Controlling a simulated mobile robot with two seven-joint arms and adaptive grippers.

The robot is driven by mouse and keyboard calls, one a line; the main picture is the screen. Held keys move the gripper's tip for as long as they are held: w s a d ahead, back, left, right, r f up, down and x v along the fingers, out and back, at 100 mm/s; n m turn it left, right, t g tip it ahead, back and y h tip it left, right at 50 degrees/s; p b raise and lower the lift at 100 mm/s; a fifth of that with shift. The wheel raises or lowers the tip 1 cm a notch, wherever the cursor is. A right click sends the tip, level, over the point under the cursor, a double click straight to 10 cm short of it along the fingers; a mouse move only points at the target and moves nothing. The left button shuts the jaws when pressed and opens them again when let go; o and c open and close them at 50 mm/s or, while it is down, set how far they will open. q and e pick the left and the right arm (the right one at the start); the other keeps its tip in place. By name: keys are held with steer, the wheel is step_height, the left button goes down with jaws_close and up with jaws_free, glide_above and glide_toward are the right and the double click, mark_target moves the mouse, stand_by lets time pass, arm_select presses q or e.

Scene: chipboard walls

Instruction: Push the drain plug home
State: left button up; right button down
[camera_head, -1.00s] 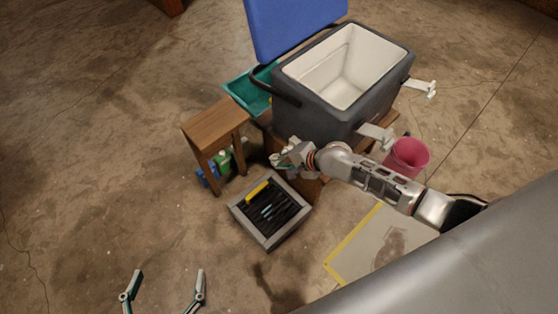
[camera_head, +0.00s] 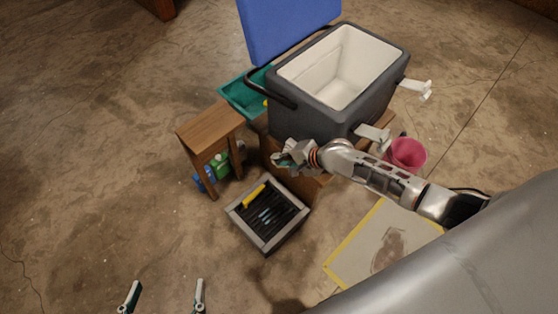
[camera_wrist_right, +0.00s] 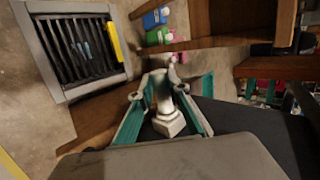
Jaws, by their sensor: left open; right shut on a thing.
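The grey cooler (camera_head: 310,117) stands with its blue lid (camera_head: 290,25) open and its white inside empty. My right gripper (camera_head: 286,158) is at the cooler's lower near-left corner. In the right wrist view, a pale plug-like piece with a hexagonal base (camera_wrist_right: 168,122) lies between the teal-padded fingers of my right gripper (camera_wrist_right: 163,88), which is shut on it. It sits by the cooler's dark wall; I cannot tell how deep it is seated. My left gripper (camera_head: 164,297) is open and empty over the floor at the bottom edge.
A grey-framed floor grate (camera_head: 240,222) with a yellow item (camera_head: 254,195) lies below my right gripper. A wooden stool (camera_head: 209,127) and a teal bin (camera_head: 235,98) stand to the left. A pink bucket (camera_head: 407,154) stands right of the cooler. The left floor is clear.

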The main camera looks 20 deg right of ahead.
steer(key=shift+d, duration=0.15)
steer(key=c, duration=1.8)
jaws_free()
steer(key=shift+c, duration=0.2)
steer(key=v, duration=1.2)
